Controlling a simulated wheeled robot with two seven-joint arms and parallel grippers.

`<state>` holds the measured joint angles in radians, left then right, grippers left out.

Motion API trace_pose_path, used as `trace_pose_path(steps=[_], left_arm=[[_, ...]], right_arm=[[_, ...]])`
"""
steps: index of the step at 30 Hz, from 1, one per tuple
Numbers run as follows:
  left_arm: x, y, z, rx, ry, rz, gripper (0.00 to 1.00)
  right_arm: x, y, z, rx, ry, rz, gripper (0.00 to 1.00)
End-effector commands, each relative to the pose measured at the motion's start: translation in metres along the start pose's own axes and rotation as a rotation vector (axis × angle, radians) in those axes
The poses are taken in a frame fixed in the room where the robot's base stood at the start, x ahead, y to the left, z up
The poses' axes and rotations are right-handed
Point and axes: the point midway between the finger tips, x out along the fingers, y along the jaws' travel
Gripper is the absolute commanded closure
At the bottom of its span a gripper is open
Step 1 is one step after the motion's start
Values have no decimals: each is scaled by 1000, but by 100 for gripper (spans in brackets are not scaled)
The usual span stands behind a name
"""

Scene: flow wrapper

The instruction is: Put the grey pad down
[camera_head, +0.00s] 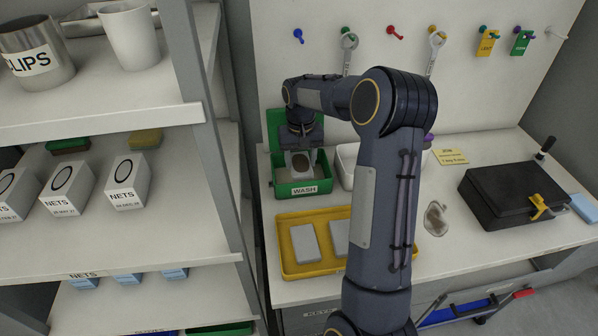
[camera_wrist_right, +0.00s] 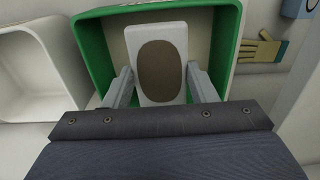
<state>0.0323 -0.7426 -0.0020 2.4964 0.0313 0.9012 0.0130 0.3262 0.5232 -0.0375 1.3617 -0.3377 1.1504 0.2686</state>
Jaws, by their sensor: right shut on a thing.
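My right gripper (camera_head: 301,148) reaches down into the green WASH box (camera_head: 304,189) and is shut on a light grey pad (camera_head: 301,163) with a dark brown oval on its face. In the right wrist view the pad (camera_wrist_right: 139,38) stands between the two fingers of the gripper (camera_wrist_right: 161,84), inside the walls of the green box (camera_wrist_right: 88,58). Whether the pad touches the box floor cannot be told. My left gripper is not in view.
A yellow tray (camera_head: 288,268) with grey pads (camera_head: 304,243) lies in front of the box. A white bin (camera_head: 346,165) stands right beside it. A black case (camera_head: 510,196) sits farther right. Shelves (camera_head: 100,128) with labelled boxes stand at left.

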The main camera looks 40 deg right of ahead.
Motion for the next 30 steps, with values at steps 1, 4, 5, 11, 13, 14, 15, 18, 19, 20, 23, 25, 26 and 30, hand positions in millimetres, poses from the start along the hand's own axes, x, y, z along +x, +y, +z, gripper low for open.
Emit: trace_pose_path(steps=[1, 4, 5, 11, 13, 14, 15, 18, 19, 20, 23, 25, 26, 30], left_arm=[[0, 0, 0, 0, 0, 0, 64], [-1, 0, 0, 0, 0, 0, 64], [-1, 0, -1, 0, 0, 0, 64], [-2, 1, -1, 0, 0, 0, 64], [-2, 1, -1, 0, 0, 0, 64], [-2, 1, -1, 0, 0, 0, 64], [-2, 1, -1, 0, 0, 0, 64], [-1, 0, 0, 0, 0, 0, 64], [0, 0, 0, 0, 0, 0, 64], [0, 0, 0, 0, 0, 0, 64], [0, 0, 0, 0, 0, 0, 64], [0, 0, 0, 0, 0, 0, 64], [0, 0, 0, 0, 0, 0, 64], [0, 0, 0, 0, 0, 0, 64]], right_arm=[[8, 0, 1, -1, -6, 1, 70], [26, 0, 1, 0, -6, 1, 70], [31, 0, 1, 0, -7, 1, 70], [46, 0, 1, 0, -2, 0, 70], [46, 0, 1, 0, -1, 0, 70], [46, 0, 1, 0, -1, 0, 70], [46, 0, 1, 0, -1, 0, 70], [47, 0, 1, 0, -2, 0, 70], [48, 0, 1, 0, -2, 0, 70], [49, 0, 1, 0, -2, 0, 70], [49, 0, 1, -1, -2, 0, 42], [49, 0, 1, -1, -2, 0, 33], [49, 0, 1, -1, -2, 0, 29], [49, 0, 1, 0, -2, 0, 27]])
